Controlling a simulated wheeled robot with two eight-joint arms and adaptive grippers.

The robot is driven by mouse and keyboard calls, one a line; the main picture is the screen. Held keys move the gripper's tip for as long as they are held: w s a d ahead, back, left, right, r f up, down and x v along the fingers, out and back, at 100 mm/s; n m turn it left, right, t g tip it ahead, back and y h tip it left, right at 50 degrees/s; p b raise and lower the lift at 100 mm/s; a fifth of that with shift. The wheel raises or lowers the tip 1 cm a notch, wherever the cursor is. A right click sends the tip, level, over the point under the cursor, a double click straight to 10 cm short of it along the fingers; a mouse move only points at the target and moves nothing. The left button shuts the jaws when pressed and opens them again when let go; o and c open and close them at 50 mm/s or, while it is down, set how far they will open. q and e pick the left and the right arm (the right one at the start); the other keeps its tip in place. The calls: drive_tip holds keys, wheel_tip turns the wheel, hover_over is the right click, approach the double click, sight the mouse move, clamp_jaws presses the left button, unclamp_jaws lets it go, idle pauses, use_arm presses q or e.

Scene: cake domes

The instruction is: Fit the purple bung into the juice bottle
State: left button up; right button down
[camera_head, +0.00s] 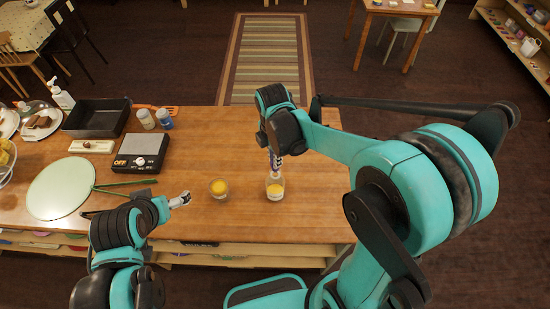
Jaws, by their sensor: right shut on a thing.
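The juice bottle (275,191), clear with yellow juice low inside, stands upright on the wooden counter near its front edge. My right gripper (274,158) points down right above the bottle and is shut on a small purple thing, which I take for the purple bung (275,166). The fingers hide much of it, and I cannot tell whether it touches the bottle's mouth. My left gripper (183,199) is low over the counter, left of the juice glass; its fingers are too small to read.
A glass of yellow juice (219,188) stands left of the bottle. A black scale (140,153), two shakers (155,119), a dark pan (97,118) and a pale green round board (61,188) fill the counter's left. The counter between scale and bottle is clear.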

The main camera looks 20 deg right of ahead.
drive_tip(key=shift+f+b, duration=1.45)
drive_tip(key=shift+f, duration=0.25)
drive_tip(key=c, duration=1.5)
unclamp_jaws()
drive_tip(key=shift+c, duration=0.2)
drive_tip(key=shift+r, duration=0.15)
wheel_tip(320, 180, up, 5)
drive_tip(key=p, duration=0.3)
drive_tip(key=shift+p, duration=0.4)
